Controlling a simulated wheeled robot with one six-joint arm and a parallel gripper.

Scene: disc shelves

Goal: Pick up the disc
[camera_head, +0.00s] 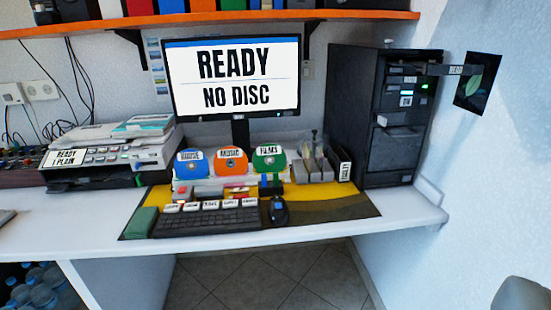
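Three coloured disc-like pieces stand upright in a row on the desk below the monitor. They are a blue one (193,162) whose label is hard to read, an orange one (230,161) labelled MUSIC and a green one (269,159) labelled FILMS. I cannot tell whether they are bare discs or cases. A black computer tower (400,158) stands at the right, with a tray-like part (448,70) sticking out to the right near its top. The monitor (232,78) reads READY, NO DISC. My gripper does not show clearly.
A keyboard (208,222) and mouse (278,211) lie in front of the row. A printer (110,155) stands at the left. An orange shelf (210,20) runs above. The desk's front left is mostly clear. A rounded grey shape (522,293) is cut off at the bottom right.

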